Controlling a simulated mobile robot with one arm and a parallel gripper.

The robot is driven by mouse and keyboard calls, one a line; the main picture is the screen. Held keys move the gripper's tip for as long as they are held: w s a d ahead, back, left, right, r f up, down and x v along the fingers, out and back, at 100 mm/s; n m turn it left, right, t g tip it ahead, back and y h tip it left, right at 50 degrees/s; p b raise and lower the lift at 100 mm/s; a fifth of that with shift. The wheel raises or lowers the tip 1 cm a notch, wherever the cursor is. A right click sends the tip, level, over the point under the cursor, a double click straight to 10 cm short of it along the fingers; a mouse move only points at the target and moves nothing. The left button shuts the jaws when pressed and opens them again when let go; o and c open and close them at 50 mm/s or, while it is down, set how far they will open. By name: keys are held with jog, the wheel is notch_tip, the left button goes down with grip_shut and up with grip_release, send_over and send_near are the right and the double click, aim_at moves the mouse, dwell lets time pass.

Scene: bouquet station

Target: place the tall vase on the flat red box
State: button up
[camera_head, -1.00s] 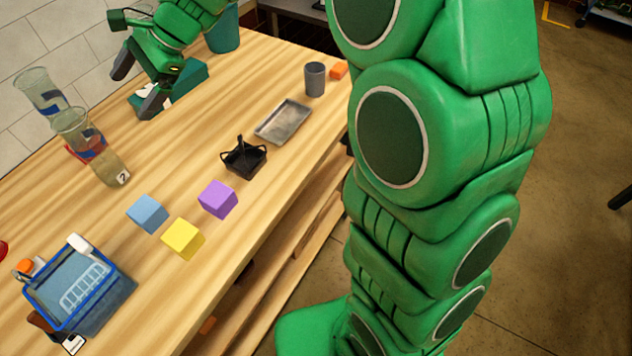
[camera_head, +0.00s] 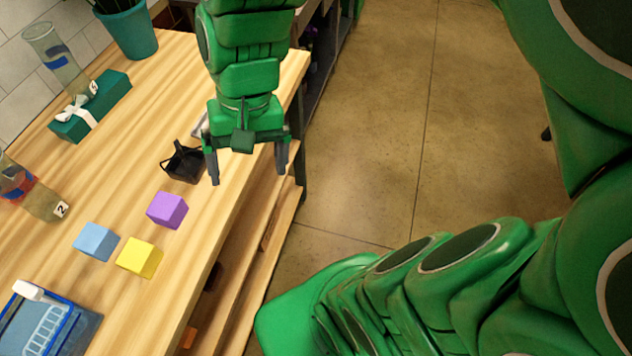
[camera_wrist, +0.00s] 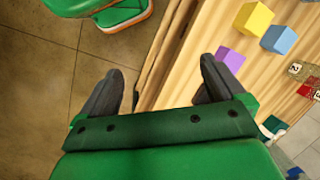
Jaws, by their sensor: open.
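A clear glass vase (camera_head: 55,55) with blue showing in it stands at the back left, behind the teal gift box. A second clear vase (camera_head: 35,200), with a label reading 2, is at the left edge, partly cut off. I cannot tell which is taller. A red patch (camera_head: 12,185) shows at or through the second vase; whether it is the flat red box is unclear. Red also shows in the wrist view (camera_wrist: 312,90). My gripper (camera_head: 247,173) is open and empty, pointing down by the table's right edge, far from both vases. Its two fingers are apart in the wrist view (camera_wrist: 162,80).
A teal gift box (camera_head: 105,105) with a white bow and a teal pot (camera_head: 130,35) are at the back. A black caddy (camera_head: 185,164) is left of my gripper. Purple (camera_head: 167,210), blue (camera_head: 96,241) and yellow (camera_head: 139,257) cubes and a blue basket (camera_head: 45,330) are nearer.

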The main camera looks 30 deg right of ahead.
jog(key=s+d+f+n+h, duration=0.1)
jog(key=s+d+n+h, duration=0.1)
jog(key=s+d, duration=0.6)
jog(key=shift+f, duration=0.3)
